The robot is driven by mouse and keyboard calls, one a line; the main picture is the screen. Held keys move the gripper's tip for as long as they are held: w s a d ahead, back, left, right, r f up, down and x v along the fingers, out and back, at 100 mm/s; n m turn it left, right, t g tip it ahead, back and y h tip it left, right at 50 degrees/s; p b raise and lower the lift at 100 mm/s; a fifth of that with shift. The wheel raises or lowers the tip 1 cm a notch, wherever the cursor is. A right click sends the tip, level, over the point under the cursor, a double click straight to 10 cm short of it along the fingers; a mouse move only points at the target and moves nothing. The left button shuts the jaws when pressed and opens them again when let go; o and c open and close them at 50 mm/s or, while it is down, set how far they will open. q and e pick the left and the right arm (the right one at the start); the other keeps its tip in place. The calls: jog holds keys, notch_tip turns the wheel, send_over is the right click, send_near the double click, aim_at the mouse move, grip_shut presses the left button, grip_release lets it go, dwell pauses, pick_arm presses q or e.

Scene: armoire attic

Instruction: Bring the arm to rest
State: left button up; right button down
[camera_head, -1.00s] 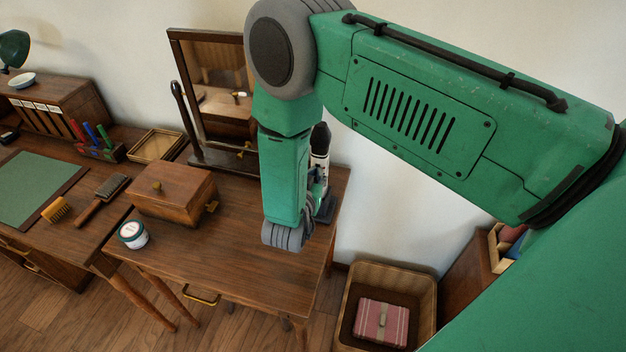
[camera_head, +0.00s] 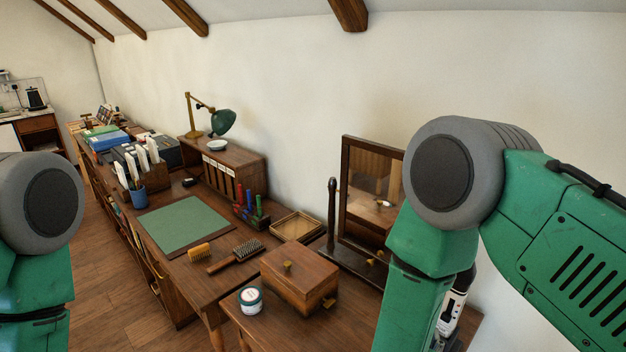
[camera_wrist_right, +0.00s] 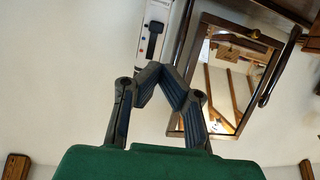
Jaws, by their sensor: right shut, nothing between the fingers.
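My green right arm (camera_head: 430,240) comes in from the right in the head view, its grey elbow joint in front of the wall and its lower link hanging down past the bottom edge. The right gripper (camera_wrist_right: 162,72) shows in the wrist view, with its dark fingers drawn together and nothing between them. It points toward a white and black device (camera_wrist_right: 153,30) and a framed mirror (camera_wrist_right: 222,80), apart from both as far as I can tell. My left arm (camera_head: 35,240) shows at the left edge of the head view. Its gripper is out of view.
The standing mirror (camera_head: 368,195) is beside my right arm. A wooden box (camera_head: 300,280), a white jar (camera_head: 250,299) and a hairbrush (camera_head: 236,256) sit on the desks. A green desk mat (camera_head: 183,224) and a lamp (camera_head: 222,122) are farther left.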

jog(key=s+f+n+y+b, duration=0.1)
jog(key=f, duration=0.3)
jog(key=s+f+n+g+y+b, duration=0.1)
jog(key=s+f+b, duration=0.1)
jog(key=f, duration=0.2)
jog(key=s+f+n+y+b, duration=0.1)
jog(key=f+y, duration=0.1)
jog(key=f, duration=0.1)
jog(key=shift+s+d+f+n+g, duration=0.25)
jog(key=shift+d+f+n+g, duration=0.05)
jog(key=shift+f+n, duration=0.1)
jog(key=s+f+n+g+y+b, duration=0.1)
jog(key=s+f+g+y+b, duration=0.1)
jog(key=s+f, duration=0.2)
jog(key=s+d+f+n+g+y+b, duration=0.1)
jog(key=s+f+n+g+y+b, duration=0.1)
jog(key=s, duration=0.8)
jog(key=s+f+n+g+y+b, duration=0.1)
jog(key=s+f+n+g+b, duration=0.1)
jog(key=s+f+g, duration=0.2)
jog(key=s+f, duration=0.1)
jog(key=s, duration=0.2)
jog(key=shift+d+f+y, duration=0.2)
jog(key=shift+f+y, duration=0.15)
jog(key=shift+y, duration=0.05)
jog(key=shift+a, duration=0.1)
jog(key=shift+a+r, duration=0.1)
jog(key=shift+a, duration=0.15)
jog(key=shift+d, duration=0.3)
jog(key=shift+a, duration=0.2)
